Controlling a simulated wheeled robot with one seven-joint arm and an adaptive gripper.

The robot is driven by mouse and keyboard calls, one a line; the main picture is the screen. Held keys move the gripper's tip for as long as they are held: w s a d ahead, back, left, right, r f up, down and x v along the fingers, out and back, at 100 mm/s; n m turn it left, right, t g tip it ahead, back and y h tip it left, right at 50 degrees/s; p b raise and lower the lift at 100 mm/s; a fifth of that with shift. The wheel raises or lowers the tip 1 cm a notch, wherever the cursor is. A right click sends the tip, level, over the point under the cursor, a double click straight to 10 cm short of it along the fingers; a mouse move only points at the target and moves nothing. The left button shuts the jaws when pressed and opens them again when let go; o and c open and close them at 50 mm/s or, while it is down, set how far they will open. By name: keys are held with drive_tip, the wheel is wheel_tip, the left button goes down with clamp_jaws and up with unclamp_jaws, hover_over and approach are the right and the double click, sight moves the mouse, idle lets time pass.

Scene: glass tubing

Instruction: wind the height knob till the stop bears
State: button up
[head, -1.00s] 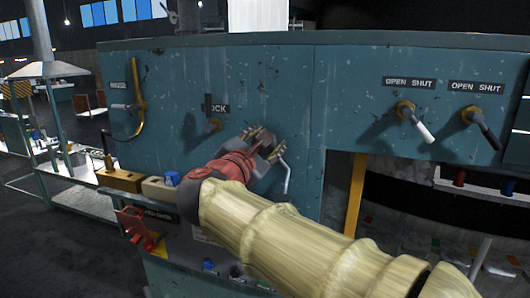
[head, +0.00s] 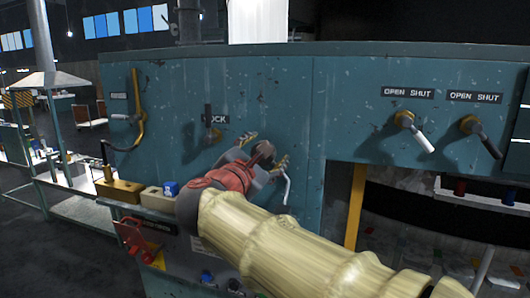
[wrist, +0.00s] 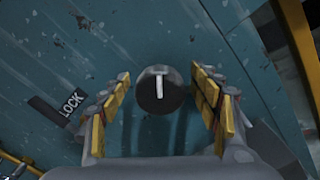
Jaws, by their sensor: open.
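A dark round knob (wrist: 152,97) with a white mark on its face stands out from the teal panel in the wrist view. I take it for the height knob, but no label for it shows. My gripper (wrist: 161,74) is open, with one yellow-padded finger on each side of the knob and visible gaps between. In the head view my gripper (head: 266,149) faces the panel, its fingers spread around the dark knob (head: 265,147). The stop cannot be made out.
A lever (head: 208,116) beside a LOCK label (head: 216,119) is left of my gripper. A thin white bent rod (head: 287,188) hangs close at its right. White-handled (head: 420,136) and black-handled (head: 486,140) levers are farther right under OPEN SHUT labels.

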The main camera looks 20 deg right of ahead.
drive_tip(key=v, duration=1.2)
drive_tip(key=w+d+r+h+p, duration=0.1)
drive_tip(key=d+r+p, duration=0.2)
drive_tip(key=r+p, duration=0.35)
drive_tip(key=w+d+f+n+p, duration=0.1)
drive_tip(key=w+f+n+p, duration=0.1)
drive_tip(key=w, duration=0.1)
drive_tip(key=w+d+f+n+y+p, duration=0.1)
drive_tip(key=w+f+n+p, duration=0.1)
drive_tip(key=w+p, duration=0.1)
drive_tip(key=w+d+f+n+y+p, duration=0.1)
drive_tip(key=w+f+n+p, duration=0.1)
drive_tip(key=w+f+p, duration=0.1)
drive_tip(key=shift+d+f+t, duration=0.1)
drive_tip(key=shift+d+t, duration=0.25)
drive_tip(key=shift+t, duration=0.05)
drive_tip(key=shift+c, duration=1.1)
